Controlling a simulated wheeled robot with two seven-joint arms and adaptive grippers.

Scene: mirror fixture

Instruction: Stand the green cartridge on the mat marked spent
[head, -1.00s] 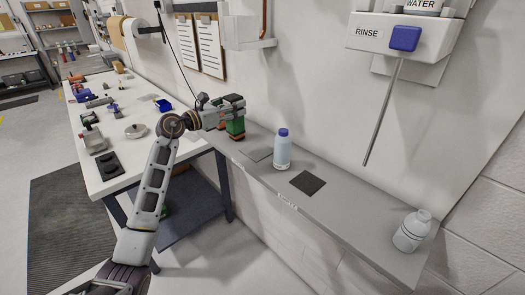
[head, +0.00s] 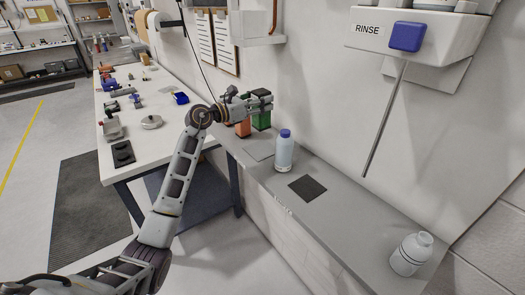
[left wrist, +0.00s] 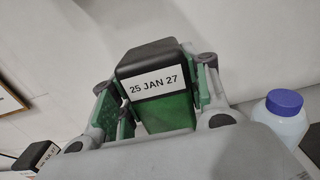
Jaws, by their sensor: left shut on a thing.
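The green cartridge (head: 262,121) is upright in my left gripper (head: 260,101), over the far end of the grey shelf. In the left wrist view it (left wrist: 168,112) has a black cap and a white label reading "25 JAN 27". The gripper fingers (left wrist: 160,90) close on it from both sides. Whether its base touches the shelf is unclear. A light grey mat (head: 259,150) and a dark mat (head: 307,188) lie on the shelf; I cannot read a "spent" marking on either. My right gripper is out of view.
An orange cartridge (head: 243,128) stands just left of the green one. A white bottle with a blue cap (head: 284,152) stands between the mats, and it also shows in the left wrist view (left wrist: 288,118). A white bottle (head: 411,254) stands at the near end. The wall is close behind.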

